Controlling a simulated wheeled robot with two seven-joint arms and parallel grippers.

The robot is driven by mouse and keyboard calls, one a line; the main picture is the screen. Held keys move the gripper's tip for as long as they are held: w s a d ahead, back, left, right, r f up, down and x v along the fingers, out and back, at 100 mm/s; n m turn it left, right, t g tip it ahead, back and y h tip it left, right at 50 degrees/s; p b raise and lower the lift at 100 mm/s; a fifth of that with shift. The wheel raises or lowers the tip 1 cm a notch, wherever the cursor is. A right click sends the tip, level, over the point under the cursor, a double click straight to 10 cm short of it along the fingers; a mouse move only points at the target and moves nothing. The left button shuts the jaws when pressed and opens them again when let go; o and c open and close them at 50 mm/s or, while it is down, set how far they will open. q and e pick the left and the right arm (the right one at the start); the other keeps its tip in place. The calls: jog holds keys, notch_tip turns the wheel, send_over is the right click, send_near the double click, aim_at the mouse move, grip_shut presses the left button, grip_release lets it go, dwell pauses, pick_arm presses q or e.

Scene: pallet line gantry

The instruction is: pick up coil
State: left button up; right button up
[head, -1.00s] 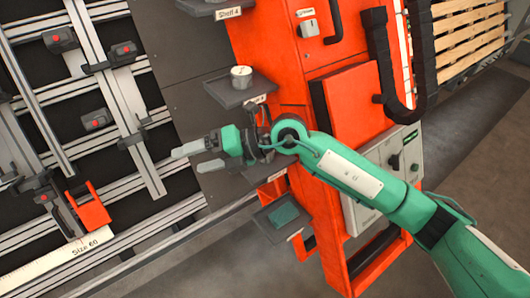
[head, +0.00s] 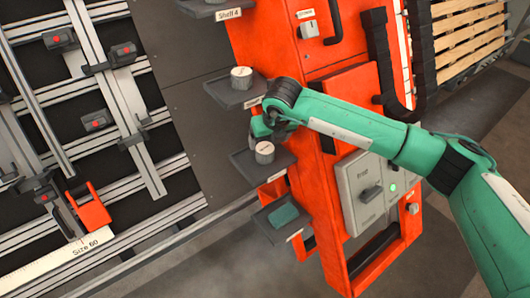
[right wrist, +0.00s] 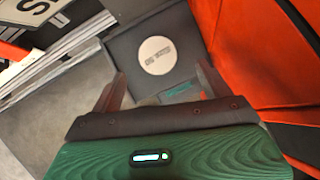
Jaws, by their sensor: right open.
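A pale, round, coil-like piece (head: 264,148) stands on a dark small shelf (head: 248,170) on the side of the orange cabinet. In the right wrist view, its light round top (right wrist: 155,55) with a dark printed label lies just past and between my fingertips. A similar pale round piece (head: 241,72) stands on the shelf above; I cannot tell which one is meant. My right gripper (right wrist: 160,80) is open and empty, close above the lower piece; in the head view it is mostly hidden by its own wrist. My left gripper is not in view.
The orange cabinet (head: 290,110) stands right beside the shelves. A lower tray (head: 265,222) holds a green block (head: 283,215). Another shelf, labelled Shelf 4 (head: 228,14), is above. A rail rack with clamps (head: 120,95) fills the left; a grey panel lies between.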

aim_at(266, 149)
jog(key=shift+x, duration=1.05)
jog(key=x, duration=0.4)
jog(key=shift+a+f+p, duration=0.1)
jog(key=shift+f+p, duration=0.25)
jog(key=shift+f, duration=0.1)
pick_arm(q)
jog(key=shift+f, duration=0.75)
pick_arm(e)
jog(key=shift+c, duration=1.2)
jog(key=shift+r, duration=0.1)
jog(key=c, duration=1)
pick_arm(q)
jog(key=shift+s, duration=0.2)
